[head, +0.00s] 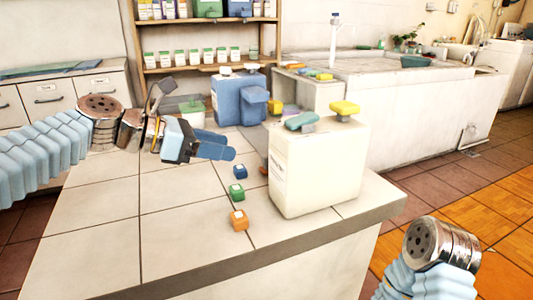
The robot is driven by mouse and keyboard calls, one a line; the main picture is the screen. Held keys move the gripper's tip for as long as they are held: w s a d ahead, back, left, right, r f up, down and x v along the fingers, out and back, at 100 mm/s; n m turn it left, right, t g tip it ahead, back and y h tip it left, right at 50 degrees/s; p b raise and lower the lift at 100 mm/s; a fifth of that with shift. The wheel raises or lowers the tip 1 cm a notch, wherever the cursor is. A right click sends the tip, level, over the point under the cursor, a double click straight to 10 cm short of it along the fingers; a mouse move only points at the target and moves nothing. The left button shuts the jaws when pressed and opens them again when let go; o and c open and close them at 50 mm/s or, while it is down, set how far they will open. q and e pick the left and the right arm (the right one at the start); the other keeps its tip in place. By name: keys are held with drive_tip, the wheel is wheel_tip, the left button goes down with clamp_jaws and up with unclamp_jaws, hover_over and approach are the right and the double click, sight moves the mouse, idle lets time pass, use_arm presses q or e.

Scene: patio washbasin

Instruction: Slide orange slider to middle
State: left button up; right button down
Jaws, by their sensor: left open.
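The orange slider (239,219) is a small orange block on the tiled counter top (185,225), near its front edge. A green block (237,192) and a blue block (239,171) stand behind it in a rough row. My left gripper (228,153) is open, with blue fingers pointing right. In the picture it is above and left of the blue block, apart from the orange slider. No object shows between its fingers. Part of my right arm shows at the lower right, but its gripper is not in view.
A large cream box (315,170) with yellow and teal knobs stands right of the blocks. A blue container (232,95) stands behind. The counter left of the orange slider is clear. Shelves and a white basin unit (410,115) are farther back.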

sight(266, 155)
use_arm(q)
drive_tip(key=x, duration=1)
drive_tip(key=shift+s+a, duration=0.1)
clamp_jaws()
